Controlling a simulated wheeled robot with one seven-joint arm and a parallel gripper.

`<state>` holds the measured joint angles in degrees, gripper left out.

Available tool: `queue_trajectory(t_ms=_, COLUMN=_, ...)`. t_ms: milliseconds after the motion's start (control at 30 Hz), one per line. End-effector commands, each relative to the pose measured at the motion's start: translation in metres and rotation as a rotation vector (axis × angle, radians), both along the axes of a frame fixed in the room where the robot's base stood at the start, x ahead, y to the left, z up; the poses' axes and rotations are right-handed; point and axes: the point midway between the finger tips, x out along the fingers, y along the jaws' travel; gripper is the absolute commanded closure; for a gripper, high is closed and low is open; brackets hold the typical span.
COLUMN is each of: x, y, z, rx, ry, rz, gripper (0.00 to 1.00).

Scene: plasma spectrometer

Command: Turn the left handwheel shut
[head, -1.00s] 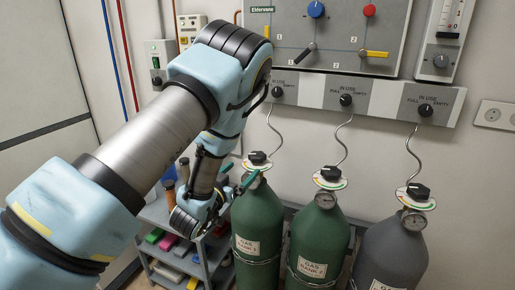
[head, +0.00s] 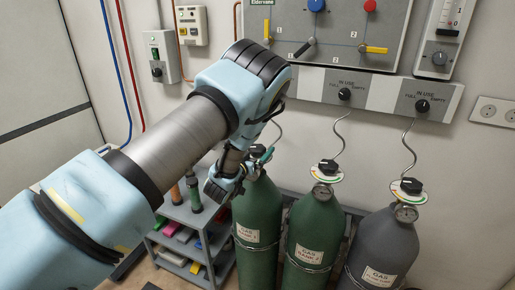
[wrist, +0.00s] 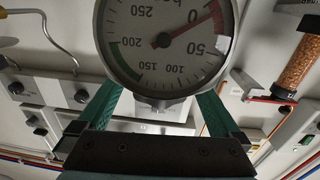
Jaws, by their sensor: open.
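Three gas bottles stand in a row in the head view, each topped by a black handwheel, a coloured disc and a gauge. The left bottle (head: 258,215) is green; its handwheel is mostly hidden behind my wrist and gripper. The middle handwheel (head: 328,166) and right handwheel (head: 411,185) show clearly. My gripper (head: 262,154) is at the top of the left bottle, open. I cannot tell whether the fingers touch the handwheel.
A grey cart (head: 195,213) with coloured items stands left of the bottles. A wall panel (head: 335,35) with knobs and levers hangs above, over a strip of selector knobs (head: 365,92). Thin bent tubes rise from the bottles. The middle bottle (head: 313,235) stands close on the right.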

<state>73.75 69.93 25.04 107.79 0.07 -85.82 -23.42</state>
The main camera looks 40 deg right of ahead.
Motion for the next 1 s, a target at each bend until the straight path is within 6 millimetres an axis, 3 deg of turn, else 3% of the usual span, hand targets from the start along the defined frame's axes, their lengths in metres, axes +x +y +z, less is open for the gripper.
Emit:
queue_trajectory(t_ms=133, x=0.0000, y=0.0001, z=-0.0001, rx=0.000, ry=0.000, rz=0.000, gripper=0.00)
queue_trajectory(t_ms=867, x=-0.0001, y=0.0003, z=0.0003, rx=-0.001, ry=0.000, rz=0.000, gripper=0.82)
queue_trajectory(t_ms=1000, x=0.0009, y=0.0003, z=-0.0007, rx=-0.002, ry=-0.001, rz=-0.017, gripper=0.83)
